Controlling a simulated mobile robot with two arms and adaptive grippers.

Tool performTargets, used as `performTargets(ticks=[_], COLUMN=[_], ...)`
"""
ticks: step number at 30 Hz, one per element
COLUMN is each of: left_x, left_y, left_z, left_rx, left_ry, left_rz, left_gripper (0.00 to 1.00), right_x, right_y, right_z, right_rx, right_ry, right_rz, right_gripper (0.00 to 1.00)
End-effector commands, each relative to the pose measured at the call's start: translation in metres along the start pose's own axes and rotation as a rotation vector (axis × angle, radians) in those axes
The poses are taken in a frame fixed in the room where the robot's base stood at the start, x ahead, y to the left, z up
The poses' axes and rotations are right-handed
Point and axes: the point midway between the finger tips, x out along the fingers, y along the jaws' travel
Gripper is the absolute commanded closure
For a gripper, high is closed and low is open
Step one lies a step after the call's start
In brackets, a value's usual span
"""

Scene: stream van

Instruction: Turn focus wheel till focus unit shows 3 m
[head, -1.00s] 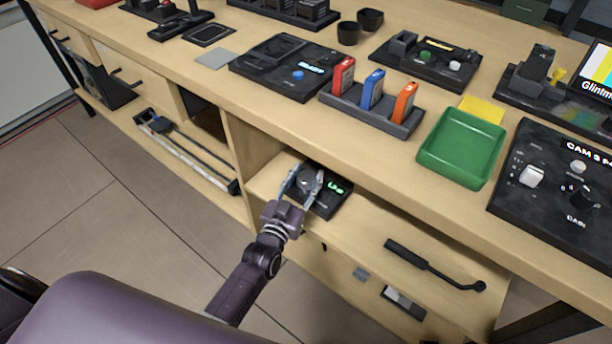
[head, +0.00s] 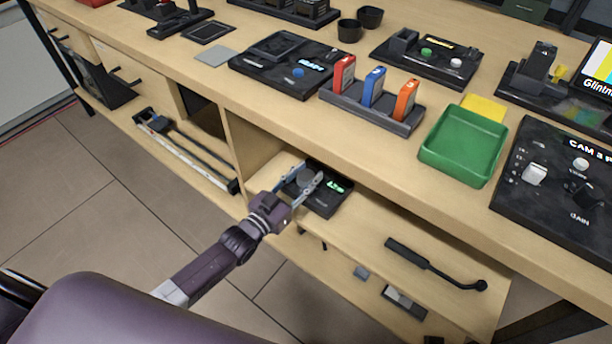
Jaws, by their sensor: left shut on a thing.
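The focus unit (head: 333,203) is a black box on the shelf below the worktop. Its small display (head: 335,186) glows green, but the digits are too small to read for sure. The focus wheel (head: 305,181) is a grey round knob on the unit's left part. My left gripper (head: 304,177) reaches in from the lower left, with its two fingers on either side of the wheel and shut on it. The fingers hide part of the wheel. My right gripper is not in view.
The worktop edge (head: 370,165) overhangs just above the unit. A black handle-like tool (head: 435,264) lies on the shelf to the right. A green tray (head: 462,146) and a rack with red, blue and orange items (head: 368,112) stand on the worktop.

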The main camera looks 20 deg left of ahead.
Motion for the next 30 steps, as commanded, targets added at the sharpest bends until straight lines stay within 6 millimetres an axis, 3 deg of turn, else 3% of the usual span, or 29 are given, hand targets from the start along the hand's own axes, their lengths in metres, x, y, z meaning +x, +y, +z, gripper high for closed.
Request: performTargets(ticks=[14,15,19,30], left_x=[0.0003,0.0003,0.0001,-0.0053], left_y=[-0.0008,-0.0008,-0.0008,-0.0009], left_z=[-0.0016,-0.0015,-0.0011,0.0008], left_rx=[-0.002,-0.002,-0.002,-0.002], left_ry=[0.002,0.002,0.001,-0.002], left_rz=[0.032,0.031,0.031,0.031], left_gripper=[0.9,0.61,0.48,0.48], right_x=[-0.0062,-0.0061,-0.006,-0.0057], right_y=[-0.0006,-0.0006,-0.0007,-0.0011], right_z=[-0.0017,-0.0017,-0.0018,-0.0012], right_rx=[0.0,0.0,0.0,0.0], right_ry=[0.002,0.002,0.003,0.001], right_rz=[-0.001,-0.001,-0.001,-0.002], right_gripper=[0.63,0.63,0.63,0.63])
